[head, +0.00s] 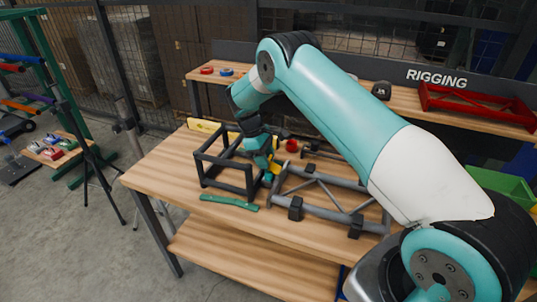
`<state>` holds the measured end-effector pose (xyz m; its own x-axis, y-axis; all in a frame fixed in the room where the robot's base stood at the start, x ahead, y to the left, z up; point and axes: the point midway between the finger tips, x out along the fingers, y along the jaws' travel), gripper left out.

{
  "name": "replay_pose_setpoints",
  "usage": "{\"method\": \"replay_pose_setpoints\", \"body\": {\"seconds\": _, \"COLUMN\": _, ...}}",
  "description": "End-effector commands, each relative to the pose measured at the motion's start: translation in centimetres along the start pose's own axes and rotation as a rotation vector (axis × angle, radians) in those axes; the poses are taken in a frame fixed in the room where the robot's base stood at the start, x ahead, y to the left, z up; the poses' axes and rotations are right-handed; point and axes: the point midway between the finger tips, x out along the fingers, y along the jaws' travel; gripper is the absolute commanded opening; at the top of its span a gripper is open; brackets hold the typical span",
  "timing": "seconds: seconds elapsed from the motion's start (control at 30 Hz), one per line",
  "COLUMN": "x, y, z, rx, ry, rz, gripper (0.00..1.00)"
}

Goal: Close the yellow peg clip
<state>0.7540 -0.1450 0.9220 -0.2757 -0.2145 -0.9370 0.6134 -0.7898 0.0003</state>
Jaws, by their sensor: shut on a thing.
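The yellow peg clip (275,167) shows as a small yellow piece at my gripper (268,174), beside the right side of a black cube frame (226,163) on the wooden table. My gripper points down there and is shut on the yellow clip. Its fingertips and part of the clip are hidden by my wrist and the frame, so I cannot tell how far the clip's jaws are apart.
A grey tube truss (335,208) in black blocks lies right of my gripper. A green strip (229,202) lies at the table's (150,178) front. A red round object (292,146) and a yellow bar (203,126) are behind. The table's left end is clear.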

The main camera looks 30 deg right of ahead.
Motion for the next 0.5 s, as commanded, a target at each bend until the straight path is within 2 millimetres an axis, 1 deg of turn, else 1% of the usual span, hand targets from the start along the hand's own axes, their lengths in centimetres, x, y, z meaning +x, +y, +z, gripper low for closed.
{"method": "replay_pose_setpoints", "body": {"seconds": 0.23, "x": 0.35, "y": -0.07, "z": -0.55, "rx": -0.002, "ry": -0.083, "rz": 0.0, "gripper": 0.18}}
{"method": "replay_pose_setpoints", "body": {"seconds": 0.5, "x": 0.54, "y": -0.01, "z": -0.7, "rx": -0.002, "ry": -0.121, "rz": 0.0, "gripper": 0.18}}
